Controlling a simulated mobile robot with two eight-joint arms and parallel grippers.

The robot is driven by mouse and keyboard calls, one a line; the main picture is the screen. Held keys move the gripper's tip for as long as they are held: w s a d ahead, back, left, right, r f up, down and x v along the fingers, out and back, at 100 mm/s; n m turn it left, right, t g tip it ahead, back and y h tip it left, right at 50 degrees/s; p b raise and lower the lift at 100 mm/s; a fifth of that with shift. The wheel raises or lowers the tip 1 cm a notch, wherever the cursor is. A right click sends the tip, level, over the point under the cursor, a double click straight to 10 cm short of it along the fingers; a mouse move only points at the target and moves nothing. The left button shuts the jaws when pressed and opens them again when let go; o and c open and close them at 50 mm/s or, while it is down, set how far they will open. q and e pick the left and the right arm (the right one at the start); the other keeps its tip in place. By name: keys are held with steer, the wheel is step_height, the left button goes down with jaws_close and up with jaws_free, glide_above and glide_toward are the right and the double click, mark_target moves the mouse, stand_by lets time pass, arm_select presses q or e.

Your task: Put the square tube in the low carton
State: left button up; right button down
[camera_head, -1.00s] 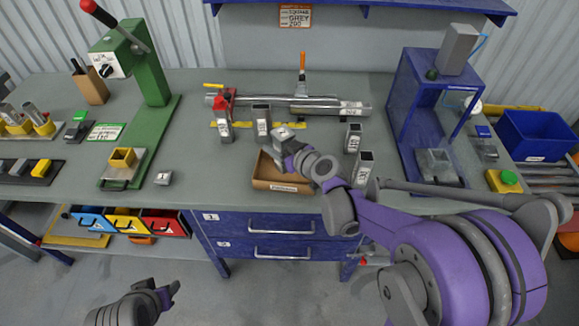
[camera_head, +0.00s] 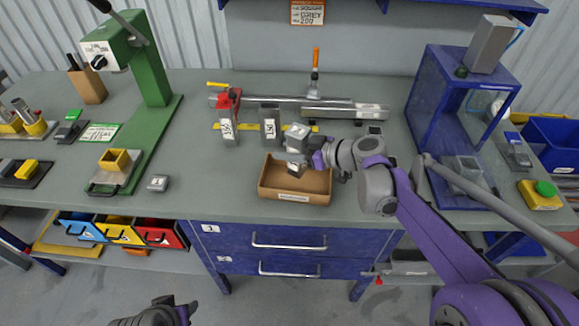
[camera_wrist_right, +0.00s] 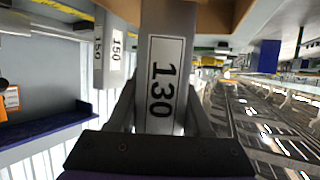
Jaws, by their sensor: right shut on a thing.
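My right gripper (camera_head: 308,157) is shut on a grey square tube (camera_head: 297,134). In the right wrist view this tube (camera_wrist_right: 163,85) carries a white label reading 130 and lies between the two fingers. In the head view it stands about upright over the low carton (camera_head: 283,192), an open brown box at the table's front edge. Its lower end shows against the carton's inside; I cannot tell whether it touches the floor. My left gripper (camera_head: 178,310) is low at the bottom edge, away from the table; its opening is unclear.
Two labelled square tubes (camera_head: 227,127) (camera_head: 270,122) stand behind the carton. Another tube (camera_head: 375,129) is partly hidden behind my right arm. A green press (camera_head: 150,90) stands left, a blue frame (camera_head: 450,100) right.

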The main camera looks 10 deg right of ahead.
steer(key=shift+f+b, duration=0.3)
steer(key=shift+f, duration=2)
steer(key=shift+f, duration=0.15)
steer(key=shift+c, duration=1.6)
jaws_free()
steer(key=shift+s+d+r, duration=0.15)
steer(key=shift+d+r, duration=0.05)
steer(key=shift+r, duration=0.05)
steer(key=v, duration=1.1)
steer(key=shift+s+d+p, duration=0.2)
steer(key=shift+p, duration=0.1)
